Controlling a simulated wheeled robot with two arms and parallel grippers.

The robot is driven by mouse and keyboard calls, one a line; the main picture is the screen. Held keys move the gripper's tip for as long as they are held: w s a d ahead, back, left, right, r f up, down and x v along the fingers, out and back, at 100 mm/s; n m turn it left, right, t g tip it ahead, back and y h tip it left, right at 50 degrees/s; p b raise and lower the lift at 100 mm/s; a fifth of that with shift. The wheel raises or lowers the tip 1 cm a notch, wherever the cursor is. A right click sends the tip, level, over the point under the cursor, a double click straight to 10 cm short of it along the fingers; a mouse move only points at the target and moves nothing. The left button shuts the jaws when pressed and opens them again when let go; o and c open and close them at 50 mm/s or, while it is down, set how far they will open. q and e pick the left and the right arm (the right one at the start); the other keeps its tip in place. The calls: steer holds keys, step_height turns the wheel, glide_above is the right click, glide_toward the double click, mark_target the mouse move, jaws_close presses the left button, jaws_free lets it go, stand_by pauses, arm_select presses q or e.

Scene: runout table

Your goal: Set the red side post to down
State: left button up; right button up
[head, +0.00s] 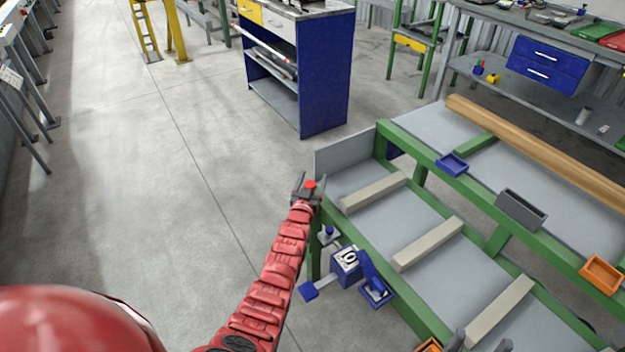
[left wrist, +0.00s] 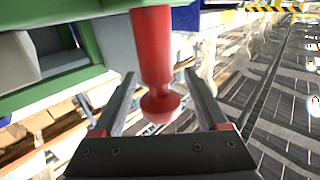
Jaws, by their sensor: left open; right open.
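The red side post (left wrist: 155,50) is a red rod with a round, flanged end in the left wrist view. It stands between the two fingers of my left gripper (left wrist: 162,100), which is open around it; I see a gap on each side. In the head view my left gripper (head: 309,190) is at the near left corner of the green-framed runout table (head: 388,142), with the red top of the post (head: 311,184) between its fingers. The tips of my right gripper (head: 480,345) appear at the bottom edge, open; the rest is cut off.
Below the corner are a blue box with a dial (head: 345,262) and a blue tray (head: 376,292). Pale bars (head: 428,243) cross the table. A blue cabinet (head: 325,80) stands behind. The floor to the left is clear.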

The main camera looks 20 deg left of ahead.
arm_select(q)
steer(key=shift+s+f, duration=0.15)
steer(key=shift+s, duration=0.35)
steer(key=s+d, duration=0.2)
steer(key=s, duration=1.4)
steer(key=shift+s+d, duration=0.1)
